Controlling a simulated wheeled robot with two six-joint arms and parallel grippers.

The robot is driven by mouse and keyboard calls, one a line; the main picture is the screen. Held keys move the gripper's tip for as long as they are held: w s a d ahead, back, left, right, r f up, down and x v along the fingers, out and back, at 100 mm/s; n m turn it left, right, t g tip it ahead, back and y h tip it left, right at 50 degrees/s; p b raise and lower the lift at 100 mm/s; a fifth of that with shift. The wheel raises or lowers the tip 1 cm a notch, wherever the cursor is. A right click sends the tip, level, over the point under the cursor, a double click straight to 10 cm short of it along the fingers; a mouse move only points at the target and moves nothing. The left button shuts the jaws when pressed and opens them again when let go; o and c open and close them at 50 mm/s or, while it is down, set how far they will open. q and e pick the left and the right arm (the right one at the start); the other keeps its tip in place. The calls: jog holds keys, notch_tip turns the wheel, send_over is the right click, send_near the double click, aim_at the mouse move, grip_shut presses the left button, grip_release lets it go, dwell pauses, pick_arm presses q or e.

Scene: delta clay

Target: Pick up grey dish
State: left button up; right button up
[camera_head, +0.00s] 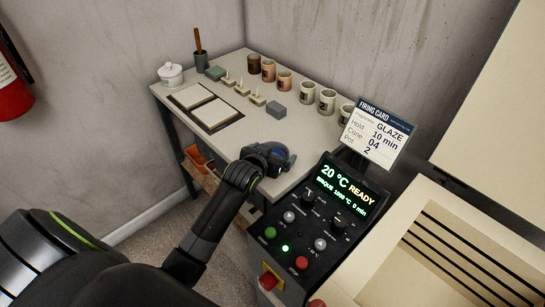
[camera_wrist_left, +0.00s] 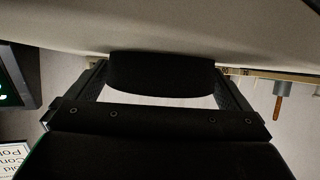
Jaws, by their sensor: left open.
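My left gripper (camera_head: 275,158) is low at the near edge of the table, jaws open. In the left wrist view its fingers (camera_wrist_left: 160,92) stand on both sides of a dark rounded thing (camera_wrist_left: 161,74). This thing appears to be the grey dish, seen in shadow against the pale tabletop. I cannot tell whether the fingers touch it. In the head view the gripper covers most of that spot, and the dish is not clearly seen there. My right gripper is not in view.
A control panel (camera_head: 318,215) stands close on the gripper's right.

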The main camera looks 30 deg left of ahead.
pick_arm(q)
jog(key=c, duration=0.9)
notch_tip(320, 180, up, 10)
jog(key=shift+m+h, duration=0.3)
jog(key=shift+s+d+r+p, duration=0.1)
jog(key=shift+s+d+r, duration=1.3)
jog(key=shift+r, duration=1.2)
jog(key=shift+s+d+r+p, duration=0.15)
jog(key=shift+s+d+r, duration=1.25)
jog(key=shift+r, duration=1.15)
jog(key=shift+s+d+r+p, duration=0.1)
jog(key=shift+s+d+r, duration=1.3)
jog(key=shift+r, duration=1.2)
jog(key=shift+w+d, duration=0.15)
jog(key=shift+w, duration=0.05)
